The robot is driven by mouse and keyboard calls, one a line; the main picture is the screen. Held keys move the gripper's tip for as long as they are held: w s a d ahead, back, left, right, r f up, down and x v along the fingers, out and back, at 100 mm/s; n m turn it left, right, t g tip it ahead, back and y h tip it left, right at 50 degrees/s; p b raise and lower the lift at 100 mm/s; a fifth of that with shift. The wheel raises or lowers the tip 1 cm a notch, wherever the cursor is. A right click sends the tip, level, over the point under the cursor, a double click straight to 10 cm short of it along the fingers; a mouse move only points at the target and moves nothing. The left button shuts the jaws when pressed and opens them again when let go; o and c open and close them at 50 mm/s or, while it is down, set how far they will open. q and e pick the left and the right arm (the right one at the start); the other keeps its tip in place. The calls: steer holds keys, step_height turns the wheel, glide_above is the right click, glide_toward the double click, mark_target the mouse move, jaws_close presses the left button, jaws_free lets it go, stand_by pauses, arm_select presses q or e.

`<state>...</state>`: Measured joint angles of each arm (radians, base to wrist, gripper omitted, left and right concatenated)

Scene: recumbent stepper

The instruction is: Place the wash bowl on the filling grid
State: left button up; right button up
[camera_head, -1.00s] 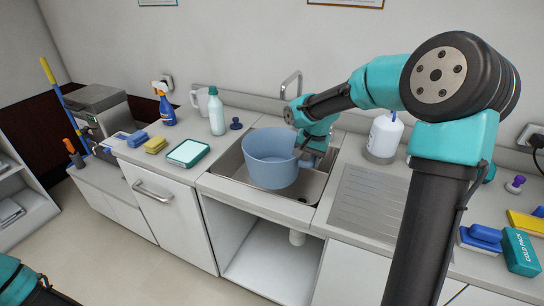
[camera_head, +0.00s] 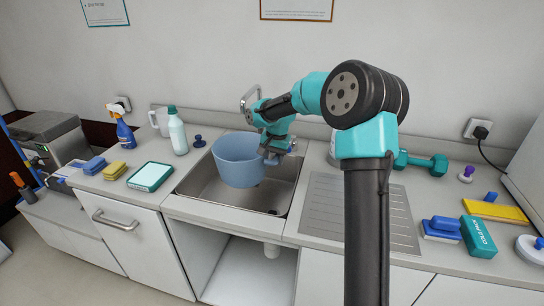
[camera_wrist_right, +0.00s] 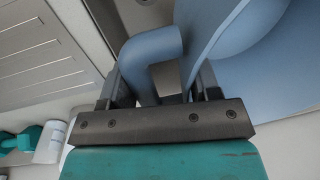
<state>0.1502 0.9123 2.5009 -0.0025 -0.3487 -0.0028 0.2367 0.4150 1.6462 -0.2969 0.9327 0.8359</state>
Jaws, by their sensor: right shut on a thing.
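The wash bowl (camera_head: 238,162) is a deep light-blue tub. It looks upright in the head view, above the sink basin (camera_head: 255,195). My right gripper (camera_head: 274,156) is at the bowl's right side. In the right wrist view my right gripper (camera_wrist_right: 165,85) is shut on the bowl's curved blue handle (camera_wrist_right: 150,48), with the bowl wall (camera_wrist_right: 225,35) just right of it. I cannot make out a separate filling grid; the bowl hides part of the basin. My left gripper is out of view.
A ribbed drainboard (camera_head: 360,215) lies right of the sink. A tap (camera_head: 250,95) stands behind it. Left are a green-framed tray (camera_head: 150,176), a yellow sponge (camera_head: 114,170) and a bottle (camera_head: 177,132). Right are a teal dumbbell (camera_head: 422,163) and a cold pack box (camera_head: 478,237).

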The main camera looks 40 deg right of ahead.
steer(key=w+d, duration=0.4)
steer(key=w, duration=0.1)
steer(key=shift+w+d+f, duration=0.25)
steer(key=shift+f, duration=0.1)
steer(key=shift+w+d+f, duration=0.1)
steer(key=shift+w+f, duration=0.05)
steer(key=shift+f, duration=0.75)
steer(key=shift+w+d+f, duration=0.1)
steer(key=shift+f, duration=0.85)
steer(key=o, duration=1)
steer(key=shift+o, duration=0.2)
step_height(320, 180, up, 12)
steer(key=s, duration=0.1)
steer(key=shift+s+d, duration=0.15)
steer(key=shift+d, duration=0.3)
